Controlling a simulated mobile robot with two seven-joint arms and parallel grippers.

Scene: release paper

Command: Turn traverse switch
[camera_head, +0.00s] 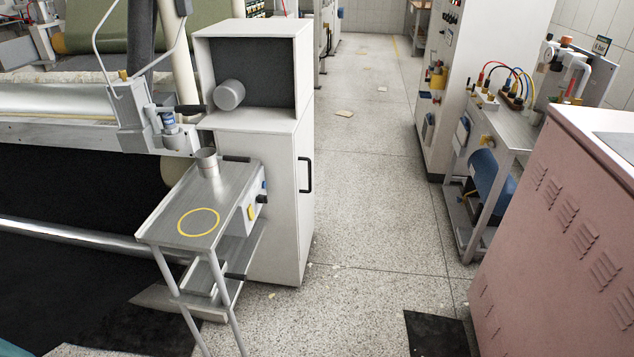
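No part is marked as the traverse switch, and I cannot tell which control it is. A small control box (243,216) under the top of a metal stand (170,217) carries a yellow part (251,212) and a dark knob-like part (262,198), too small to read. A tall white control cabinet (437,60) at the upper right also carries several small controls, and their labels are not readable. Neither of my grippers is in view.
A white cabinet (290,170) with a black handle stands behind the stand. A metal cup (207,163) and yellow ring (198,222) are on the stand's top. A roller machine (60,103) fills the left, a pink cabinet (560,240) the right. The speckled floor (365,190) between is mostly clear.

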